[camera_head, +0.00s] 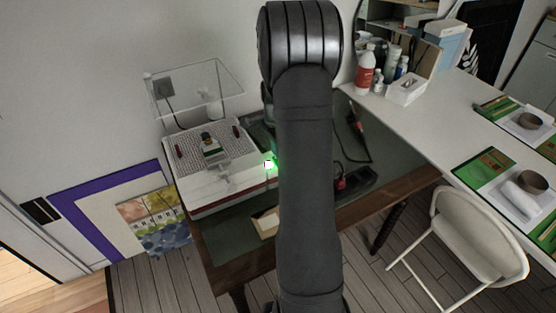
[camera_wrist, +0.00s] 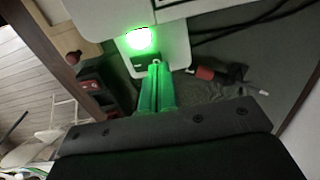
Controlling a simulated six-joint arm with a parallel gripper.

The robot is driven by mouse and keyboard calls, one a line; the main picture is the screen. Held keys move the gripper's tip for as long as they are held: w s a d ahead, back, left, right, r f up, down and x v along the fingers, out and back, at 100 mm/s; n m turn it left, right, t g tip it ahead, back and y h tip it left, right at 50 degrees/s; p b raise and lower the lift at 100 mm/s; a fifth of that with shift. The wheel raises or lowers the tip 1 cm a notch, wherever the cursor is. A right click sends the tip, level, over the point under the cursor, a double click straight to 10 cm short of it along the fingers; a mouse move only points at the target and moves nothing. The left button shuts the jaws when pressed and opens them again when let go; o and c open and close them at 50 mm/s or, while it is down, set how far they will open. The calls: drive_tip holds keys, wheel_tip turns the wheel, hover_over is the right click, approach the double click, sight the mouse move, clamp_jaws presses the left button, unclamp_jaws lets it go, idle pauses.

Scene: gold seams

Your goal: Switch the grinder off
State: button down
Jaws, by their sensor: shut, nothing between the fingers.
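The grinder (camera_head: 215,178) looks like a white box-shaped machine with a grey fitting on top, on the table left of my arm. A green light (camera_head: 268,164) glows at its right side; it also shows in the wrist view (camera_wrist: 139,38) on a white part of the machine. Just below the light is a small dark part (camera_wrist: 143,62), perhaps the switch; its position cannot be read. My gripper (camera_wrist: 157,66) is shut and empty, its fingers lit green. The fingertips are close to the dark part; whether they touch cannot be told. My arm hides the gripper in the head view.
A clear guard (camera_head: 205,88) stands behind the machine. A red-handled tool (camera_wrist: 205,73) and cables lie on the green tabletop. A red and black object (camera_head: 345,180) sits right of my arm. A white table (camera_head: 420,120) with bottles and a folding chair (camera_head: 475,240) stand further right.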

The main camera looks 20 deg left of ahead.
drive_tip(key=shift+f, duration=0.9)
drive_tip(key=shift+r, duration=0.15)
idle(0.4)
drive_tip(key=shift+r, duration=0.6)
idle(0.9)
